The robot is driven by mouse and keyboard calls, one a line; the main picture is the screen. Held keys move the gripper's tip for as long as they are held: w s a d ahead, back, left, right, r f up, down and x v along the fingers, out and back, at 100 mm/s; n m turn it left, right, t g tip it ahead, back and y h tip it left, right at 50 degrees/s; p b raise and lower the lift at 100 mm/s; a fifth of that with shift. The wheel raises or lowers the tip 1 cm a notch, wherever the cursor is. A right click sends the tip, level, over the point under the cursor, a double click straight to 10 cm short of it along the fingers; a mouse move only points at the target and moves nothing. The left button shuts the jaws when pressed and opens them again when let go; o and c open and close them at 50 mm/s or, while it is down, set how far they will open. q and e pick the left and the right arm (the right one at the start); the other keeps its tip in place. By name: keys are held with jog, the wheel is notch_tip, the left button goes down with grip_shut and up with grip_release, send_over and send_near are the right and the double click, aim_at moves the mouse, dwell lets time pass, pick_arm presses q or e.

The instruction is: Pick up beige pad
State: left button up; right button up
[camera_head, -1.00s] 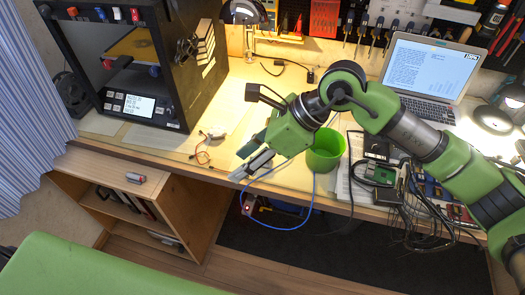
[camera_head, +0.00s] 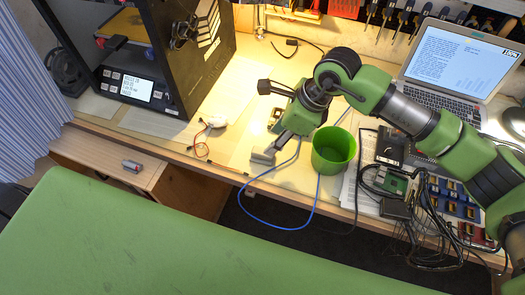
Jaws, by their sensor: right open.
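My right gripper (camera_head: 265,151) hangs low over the front part of the wooden workbench (camera_head: 170,128), left of a green cup (camera_head: 333,150). Its fingers point down and to the left; it is open and nothing shows between them. A pale beige flat sheet (camera_head: 243,149) lies on the bench beside and partly under the fingers. I cannot tell for certain whether this is the beige pad. The gripper and wrist hide part of the bench behind them. My left gripper is not in view.
A black 3D printer (camera_head: 170,75) stands at the left. A white device with orange wires (camera_head: 215,121) lies between it and the gripper. A blue cable (camera_head: 262,217) loops over the front edge. Circuit boards (camera_head: 398,180), loose cables and a laptop (camera_head: 447,75) crowd the right.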

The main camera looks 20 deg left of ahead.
aim_at(262, 151)
jog(key=shift+a+f, duration=0.2)
jog(key=shift+f, duration=0.35)
jog(key=shift+s+a+f+p, duration=0.35)
jog(key=shift+a+f+p, duration=0.3)
jog(key=shift+f, duration=0.2)
jog(key=shift+x, duration=1.15)
jog(key=shift+f, duration=0.35)
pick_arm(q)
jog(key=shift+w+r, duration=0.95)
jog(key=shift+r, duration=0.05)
pick_arm(e)
jog(key=c, duration=1.1)
